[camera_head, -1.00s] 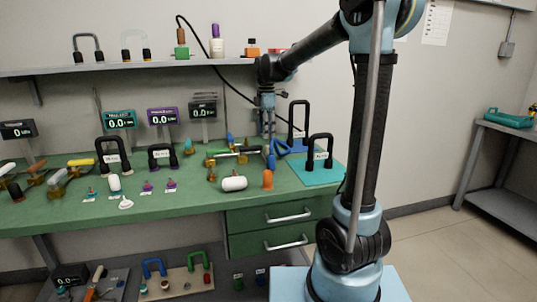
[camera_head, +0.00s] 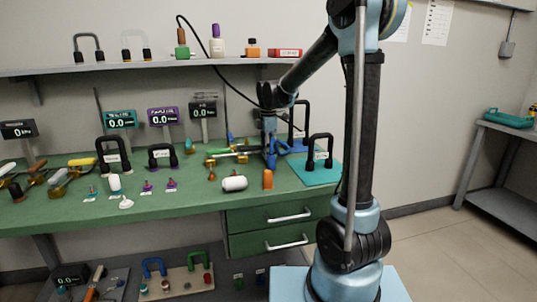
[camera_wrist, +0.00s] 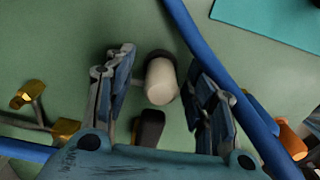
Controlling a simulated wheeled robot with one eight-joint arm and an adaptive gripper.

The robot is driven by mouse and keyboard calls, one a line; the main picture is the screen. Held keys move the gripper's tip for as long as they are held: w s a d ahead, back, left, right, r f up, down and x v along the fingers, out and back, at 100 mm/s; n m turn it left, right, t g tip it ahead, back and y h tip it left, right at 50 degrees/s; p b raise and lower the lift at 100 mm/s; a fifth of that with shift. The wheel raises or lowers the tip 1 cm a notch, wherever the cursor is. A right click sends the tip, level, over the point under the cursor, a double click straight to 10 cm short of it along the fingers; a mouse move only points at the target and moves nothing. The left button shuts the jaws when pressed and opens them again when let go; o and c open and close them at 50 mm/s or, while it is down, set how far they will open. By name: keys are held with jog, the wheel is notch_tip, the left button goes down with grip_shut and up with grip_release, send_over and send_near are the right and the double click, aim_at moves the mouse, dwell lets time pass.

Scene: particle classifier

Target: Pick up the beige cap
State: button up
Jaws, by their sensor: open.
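The beige cap (camera_wrist: 160,82) shows in the wrist view as a short pale cylinder with a dark part at its far end. It lies between the two blue-grey fingers of my gripper (camera_wrist: 163,68), with a visible gap on each side. The gripper is open and holds nothing. In the head view my gripper (camera_head: 269,152) is low over the right part of the green bench (camera_head: 205,203). I cannot make out the cap in the head view, where the gripper and nearby items cover that spot.
A blue bar (camera_wrist: 205,45) runs close to the right finger. A black-handled item (camera_wrist: 149,128) lies near the palm, and brass pieces (camera_wrist: 66,129) lie at left. A teal mat (camera_head: 318,176) is at right.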

jog(key=c, duration=1.1)
jog(key=shift+o, duration=0.2)
jog(key=shift+r, duration=0.1)
notch_tip(320, 180, up, 10)
jog(key=shift+f, duration=0.1)
